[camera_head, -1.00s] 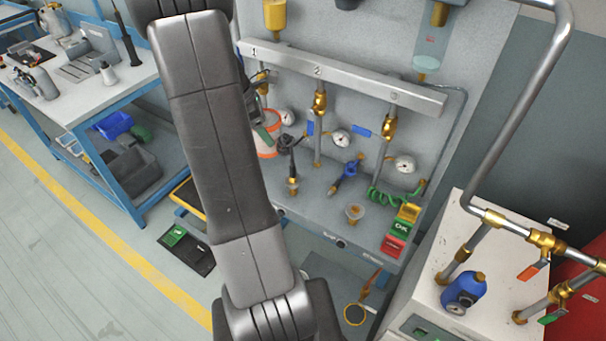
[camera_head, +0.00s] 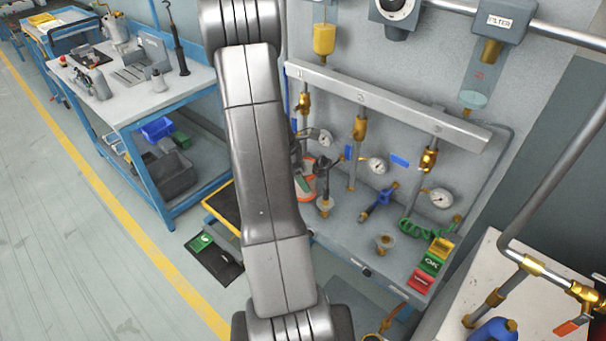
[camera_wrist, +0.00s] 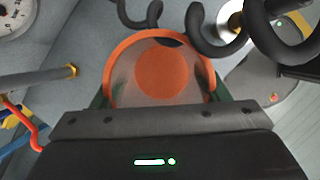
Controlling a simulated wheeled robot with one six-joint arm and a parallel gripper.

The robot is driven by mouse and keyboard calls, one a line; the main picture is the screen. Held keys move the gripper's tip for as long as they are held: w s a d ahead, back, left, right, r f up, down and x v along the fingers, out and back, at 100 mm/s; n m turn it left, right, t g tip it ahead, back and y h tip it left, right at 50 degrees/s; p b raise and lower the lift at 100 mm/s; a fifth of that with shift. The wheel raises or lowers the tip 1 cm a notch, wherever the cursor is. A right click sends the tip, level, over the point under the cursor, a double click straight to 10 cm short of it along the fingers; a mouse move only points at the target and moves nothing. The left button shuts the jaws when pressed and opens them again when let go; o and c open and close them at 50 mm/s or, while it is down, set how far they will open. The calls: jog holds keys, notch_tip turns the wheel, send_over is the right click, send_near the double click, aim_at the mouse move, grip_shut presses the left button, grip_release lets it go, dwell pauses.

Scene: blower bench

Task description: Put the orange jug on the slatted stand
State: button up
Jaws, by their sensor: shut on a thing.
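The orange jug (camera_wrist: 160,75) fills the upper middle of the wrist view, seen from above with a round orange rim and an orange disc inside. My gripper (camera_wrist: 160,97) is shut on it, with a green-edged finger on each side. In the head view a small part of the jug (camera_head: 306,186) shows beside my arm, low against the bench panel; the arm hides most of it and the gripper. I cannot tell whether its base touches the bench. I cannot pick out the slatted stand for certain in either view.
Gauges (camera_head: 378,166), brass valves, a green coiled hose (camera_head: 425,228) and a small cup (camera_head: 385,243) crowd the bench right of the jug. Dark hose coils (camera_wrist: 210,35) hang close to it. A blue-framed workbench (camera_head: 115,100) stands left, with open floor before it.

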jog(key=shift+f, duration=0.2)
jog(key=o, duration=1)
jog(key=shift+r, duration=0.1)
jog(key=shift+o, duration=0.2)
